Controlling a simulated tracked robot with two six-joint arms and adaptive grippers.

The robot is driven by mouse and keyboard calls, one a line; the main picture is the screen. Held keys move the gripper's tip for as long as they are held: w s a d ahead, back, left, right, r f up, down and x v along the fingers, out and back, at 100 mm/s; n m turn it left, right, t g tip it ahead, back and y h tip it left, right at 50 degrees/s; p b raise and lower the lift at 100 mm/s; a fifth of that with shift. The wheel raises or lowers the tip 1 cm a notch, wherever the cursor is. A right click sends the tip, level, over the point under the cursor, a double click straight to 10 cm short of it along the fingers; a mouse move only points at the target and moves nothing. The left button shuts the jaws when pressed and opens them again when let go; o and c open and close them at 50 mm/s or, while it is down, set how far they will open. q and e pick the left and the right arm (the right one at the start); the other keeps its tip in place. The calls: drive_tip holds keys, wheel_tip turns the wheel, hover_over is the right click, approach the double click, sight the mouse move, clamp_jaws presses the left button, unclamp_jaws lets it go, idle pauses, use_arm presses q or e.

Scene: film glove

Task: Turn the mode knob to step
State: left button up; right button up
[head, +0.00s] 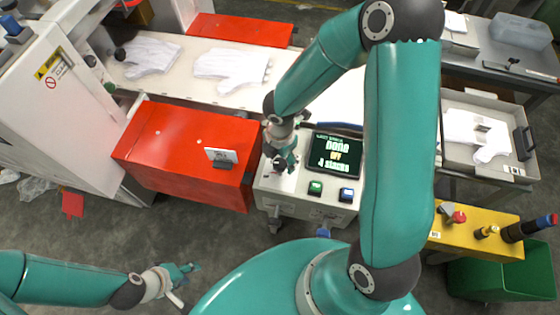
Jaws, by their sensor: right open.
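The control box (331,214) has a pale top panel with a dark display (337,155), a green button (315,187) and a blue button (346,194). My left gripper (183,283) is open and empty over the floor at the lower left.
A red cabinet (180,150) with a small tag stands left of the control box. White gloves (228,68) lie on the conveyor behind. At right are a grey tray (458,165) with a glove, a yellow stand (465,240) and a green bin (500,275).

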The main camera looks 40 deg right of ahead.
drive_tip(key=shift+f, duration=0.8)
drive_tip(key=shift+c, duration=0.3)
drive_tip(key=c, duration=1.1)
